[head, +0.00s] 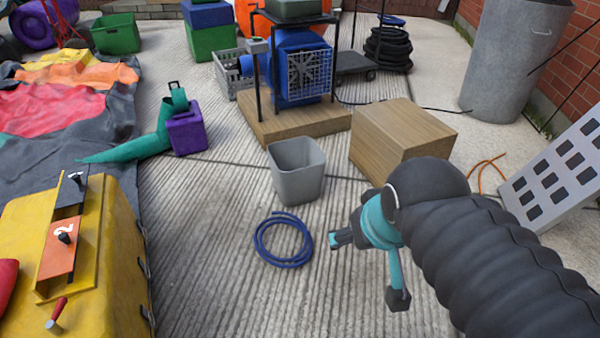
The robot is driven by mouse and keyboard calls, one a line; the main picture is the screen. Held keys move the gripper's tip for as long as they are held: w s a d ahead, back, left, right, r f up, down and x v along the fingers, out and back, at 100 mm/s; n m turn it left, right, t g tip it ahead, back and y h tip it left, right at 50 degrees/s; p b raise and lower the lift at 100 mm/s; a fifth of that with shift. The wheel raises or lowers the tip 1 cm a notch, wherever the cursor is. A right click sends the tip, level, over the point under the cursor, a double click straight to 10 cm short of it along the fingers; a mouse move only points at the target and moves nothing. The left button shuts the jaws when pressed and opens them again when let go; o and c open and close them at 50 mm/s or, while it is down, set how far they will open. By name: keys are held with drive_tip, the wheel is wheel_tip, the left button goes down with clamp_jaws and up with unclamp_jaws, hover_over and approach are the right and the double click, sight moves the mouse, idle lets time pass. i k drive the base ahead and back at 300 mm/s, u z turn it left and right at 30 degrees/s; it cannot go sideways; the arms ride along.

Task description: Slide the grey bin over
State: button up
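The grey bin (298,182) stands upright on the ribbed concrete near the middle of the head view. It is a square, open-topped tub with slightly tapered sides. What I can see of its inside looks empty, but its floor is hidden. My gripper (369,268) is below and to the right of the bin in the picture, apart from it. Its two dark-tipped teal fingers are spread wide with nothing between them.
A wooden box (377,147) stands close right of the bin. A blower on a wooden platform (272,128) is behind it. A coiled blue hose (283,262) lies in front. Bare concrete lies left of the bin.

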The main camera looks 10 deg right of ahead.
sight(298, 164)
drive_tip(key=z, duration=0.35)
drive_tip(key=i, duration=1.3)
drive_tip(key=u, duration=0.85)
